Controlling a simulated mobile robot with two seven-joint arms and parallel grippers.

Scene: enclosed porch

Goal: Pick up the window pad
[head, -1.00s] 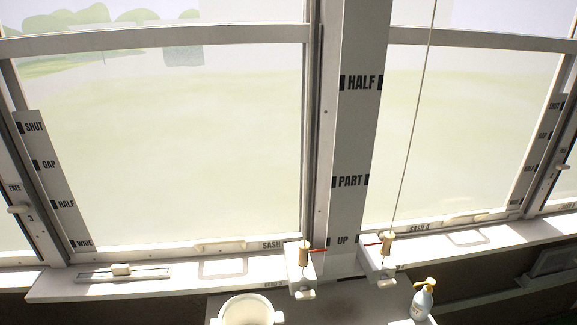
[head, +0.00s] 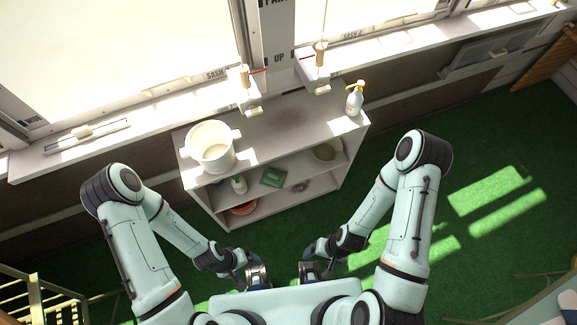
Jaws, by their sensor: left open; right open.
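A small flat green item (head: 272,176) lies on the upper inside shelf of the low grey shelf unit below the window. It may be the window pad, but it is too small to tell. My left gripper (head: 257,274) is open, low in the head view near my body, in front of the shelf unit and apart from it. My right gripper (head: 309,272) is open at about the same height, to its right. Nothing shows in either gripper, though the fingertips are small and partly dark.
A white two-handled pot (head: 210,146) and a pump bottle (head: 355,98) stand on top of the shelf unit (head: 290,118). A white bottle (head: 239,184), a bowl (head: 325,152) and a reddish dish (head: 241,209) are inside. Green floor (head: 440,230) is open at right.

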